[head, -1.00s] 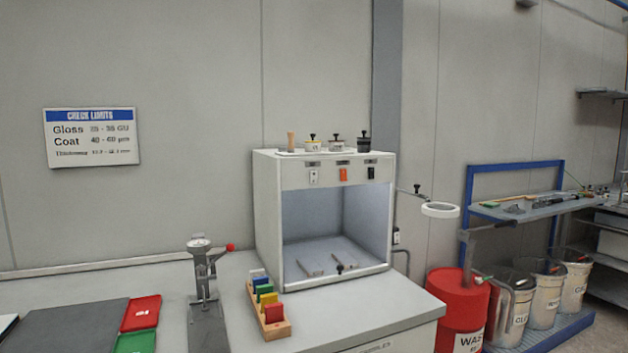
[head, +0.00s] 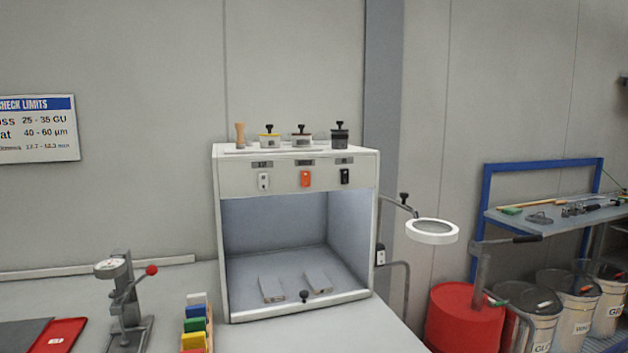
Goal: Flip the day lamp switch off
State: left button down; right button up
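A white light booth (head: 218,240) stands on the grey bench in the middle of the head view. Its front panel carries a row of three switches: a white one (head: 263,181) at left, an orange one (head: 305,178) in the middle and a black one (head: 345,176) at right. A small label sits above each, too small to read, so I cannot tell which is the day lamp switch. The booth's inside looks pale bluish-grey. Two flat grey pieces (head: 271,289) lie on its floor. Neither of my grippers shows in the head view.
Several small pots and a wooden-handled tool (head: 240,135) stand on the booth's top. A ring magnifier (head: 432,232) juts out at its right. A gauge stand (head: 125,300) and a rack of coloured blocks (head: 195,325) stand left. A red drum (head: 465,318) is at right.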

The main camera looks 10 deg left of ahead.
aim_at(263, 178)
jog(key=i+l+z, duration=0.1)
jog(key=i+l, duration=0.75)
jog(key=i, duration=0.05)
